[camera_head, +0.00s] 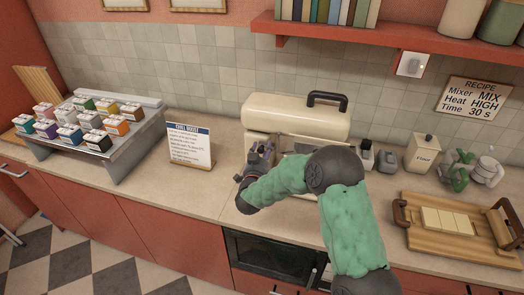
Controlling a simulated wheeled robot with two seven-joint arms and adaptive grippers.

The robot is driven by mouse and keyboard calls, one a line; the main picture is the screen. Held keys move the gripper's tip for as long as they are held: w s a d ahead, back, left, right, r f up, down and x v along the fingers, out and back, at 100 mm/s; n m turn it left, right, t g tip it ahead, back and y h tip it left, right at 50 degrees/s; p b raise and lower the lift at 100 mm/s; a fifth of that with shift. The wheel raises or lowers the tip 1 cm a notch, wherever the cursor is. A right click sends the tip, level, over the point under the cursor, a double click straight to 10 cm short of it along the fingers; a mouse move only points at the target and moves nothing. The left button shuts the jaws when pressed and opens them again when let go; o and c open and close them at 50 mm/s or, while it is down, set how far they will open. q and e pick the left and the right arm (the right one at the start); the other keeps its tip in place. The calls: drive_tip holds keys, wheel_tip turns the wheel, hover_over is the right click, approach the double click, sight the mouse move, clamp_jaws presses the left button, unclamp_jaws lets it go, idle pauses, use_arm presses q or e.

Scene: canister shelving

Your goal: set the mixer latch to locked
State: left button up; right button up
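The cream mixer (285,117) stands on the counter against the tiled wall, with a dark handle (328,100) on its top. My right arm comes in from the lower right, and its gripper (260,158) is at the mixer's lower left front. The fingers are small and dark here, so I cannot tell whether they are open or shut, or whether they touch the mixer. The arm covers much of the mixer's lower front. I cannot make out the latch or its setting. My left gripper is not in view.
A recipe sign (475,96) hangs on the right wall. A wooden tray (425,240) with pale blocks, a flour canister (421,153) and green-and-white items (461,172) stand right. A rack of small boxes (125,155) and a text card (189,146) stand left. Counter between card and mixer is clear.

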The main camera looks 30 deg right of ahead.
drive_tip(key=shift+a, duration=0.1)
drive_tip(key=shift+s+a, duration=0.1)
drive_tip(key=shift+a, duration=0.1)
drive_tip(key=v, duration=1.1)
drive_tip(key=shift+s, duration=0.3)
